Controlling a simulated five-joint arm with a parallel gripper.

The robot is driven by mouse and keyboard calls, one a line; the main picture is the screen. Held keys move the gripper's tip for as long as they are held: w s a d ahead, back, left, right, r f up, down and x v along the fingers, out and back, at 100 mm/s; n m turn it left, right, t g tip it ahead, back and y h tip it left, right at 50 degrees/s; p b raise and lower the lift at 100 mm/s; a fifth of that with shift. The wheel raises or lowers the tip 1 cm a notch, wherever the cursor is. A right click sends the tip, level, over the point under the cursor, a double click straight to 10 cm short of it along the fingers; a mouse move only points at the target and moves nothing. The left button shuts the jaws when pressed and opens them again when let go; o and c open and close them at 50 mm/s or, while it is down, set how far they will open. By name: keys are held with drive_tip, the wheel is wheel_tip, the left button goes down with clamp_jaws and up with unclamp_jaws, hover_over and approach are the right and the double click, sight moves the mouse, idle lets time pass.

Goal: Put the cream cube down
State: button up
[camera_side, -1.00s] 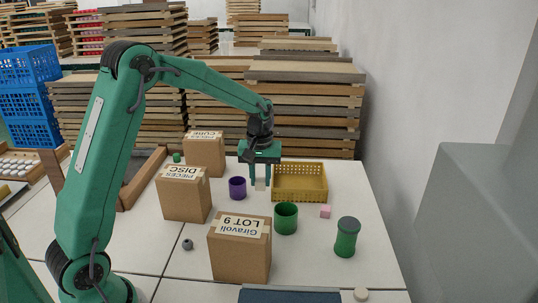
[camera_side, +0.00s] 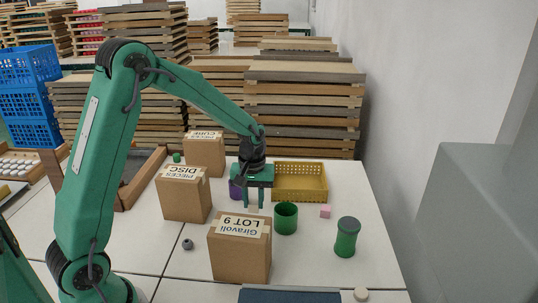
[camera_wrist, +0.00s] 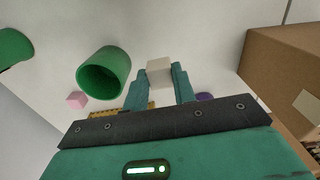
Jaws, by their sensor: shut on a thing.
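The cream cube (camera_side: 253,208) is between the fingertips of my gripper (camera_side: 253,203), which is shut on it. In the side view the cube is just behind the top of the LOT 9 box and left of the open green cup (camera_side: 286,219). The wrist view shows the cube (camera_wrist: 160,71) held between the two green fingers (camera_wrist: 168,78), with white table beyond it. I cannot tell whether the cube touches the table.
The LOT 9 box (camera_side: 240,250) stands close in front. A pink cube (camera_side: 325,211) and lidded green jar (camera_side: 347,237) stand right. The table between them is clear.

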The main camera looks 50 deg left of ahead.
sight(253, 202)
drive_tip(key=shift+f, duration=2.9)
drive_tip(key=shift+f, duration=0.15)
drive_tip(key=o, duration=0.9)
drive_tip(key=shift+o, duration=0.2)
wheel_tip(253, 202, up, 12)
drive_tip(key=shift+r, duration=0.1)
drive_tip(key=shift+r, duration=0.1)
